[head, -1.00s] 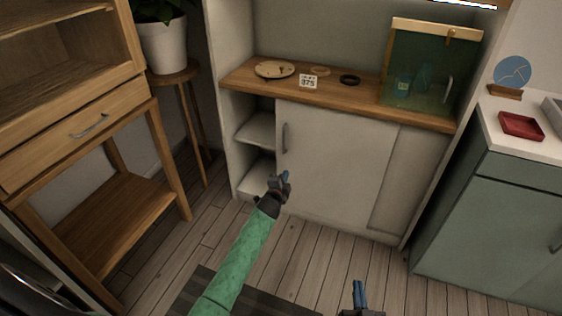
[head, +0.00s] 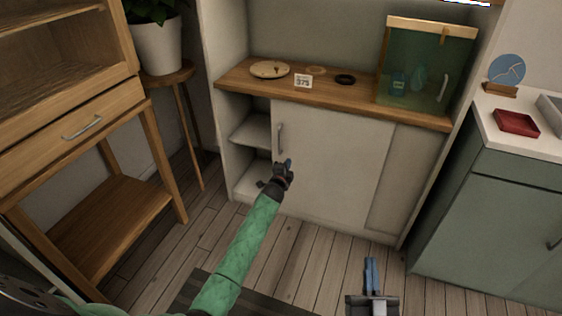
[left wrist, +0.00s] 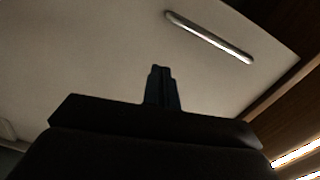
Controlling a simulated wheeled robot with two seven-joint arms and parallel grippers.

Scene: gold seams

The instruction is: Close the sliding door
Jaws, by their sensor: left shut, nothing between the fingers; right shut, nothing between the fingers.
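The white sliding door (head: 335,165) covers the middle of the low white cabinet, with an open gap at its left showing shelves (head: 252,135). Its upright metal handle (head: 279,138) is near the door's left edge. The handle (left wrist: 210,38) also shows in the left wrist view, at the upper right, beyond the fingers. My left gripper (head: 287,165) is shut and empty, in front of the door just below the handle; I cannot tell whether it touches the door. It also shows in the left wrist view (left wrist: 161,72). My right gripper (head: 371,268) is shut and empty, low over the floor.
A wooden stand with a drawer (head: 80,125) is at the left, beside a plant stool (head: 178,80). The wooden cabinet top (head: 365,97) holds a plate (head: 270,69) and a green glass box (head: 425,70). A green-grey counter (head: 490,200) stands at the right.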

